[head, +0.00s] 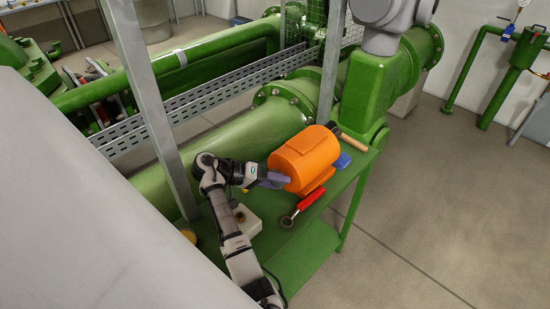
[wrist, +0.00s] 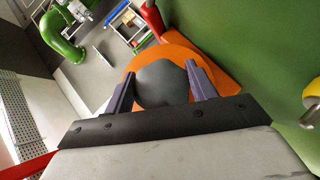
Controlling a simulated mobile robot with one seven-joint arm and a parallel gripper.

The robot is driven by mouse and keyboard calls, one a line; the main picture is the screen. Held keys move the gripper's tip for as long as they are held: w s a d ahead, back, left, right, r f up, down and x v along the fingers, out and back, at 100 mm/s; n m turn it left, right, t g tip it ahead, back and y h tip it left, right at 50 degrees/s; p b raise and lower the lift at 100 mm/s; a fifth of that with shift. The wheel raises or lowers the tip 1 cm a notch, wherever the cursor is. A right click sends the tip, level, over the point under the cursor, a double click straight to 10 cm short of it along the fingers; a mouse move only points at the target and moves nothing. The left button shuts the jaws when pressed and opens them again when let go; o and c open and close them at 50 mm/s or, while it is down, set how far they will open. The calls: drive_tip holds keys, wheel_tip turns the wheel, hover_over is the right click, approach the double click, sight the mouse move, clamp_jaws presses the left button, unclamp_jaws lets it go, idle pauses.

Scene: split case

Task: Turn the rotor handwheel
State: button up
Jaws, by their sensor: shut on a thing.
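An orange rounded casing (head: 306,158) sits on a green bench (head: 298,258) in the head view. It also shows in the wrist view (wrist: 178,50), behind a dark grey faceted wheel (wrist: 161,84), which I take as the rotor handwheel. My gripper (wrist: 160,70) has its two purple fingers on either side of this wheel and is shut on it. In the head view my gripper (head: 274,180) reaches the casing's left end from the left. The wheel is hidden there by the fingers.
A red-handled tool (head: 311,199) lies at the casing's front right. A wooden-handled tool (head: 353,144) and a blue item (head: 342,161) lie behind right. A pale box (head: 247,222) stands near my arm. A large green pipe (head: 235,140) and grey post (head: 148,100) are close by.

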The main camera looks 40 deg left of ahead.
drive_tip(key=shift+n+t+h, duration=0.3)
drive_tip(key=shift+n+h, duration=0.4)
drive_tip(key=shift+h, duration=0.1)
drive_tip(key=shift+d, duration=0.1)
drive_tip(key=o, duration=1)
drive_tip(key=shift+r, duration=0.15)
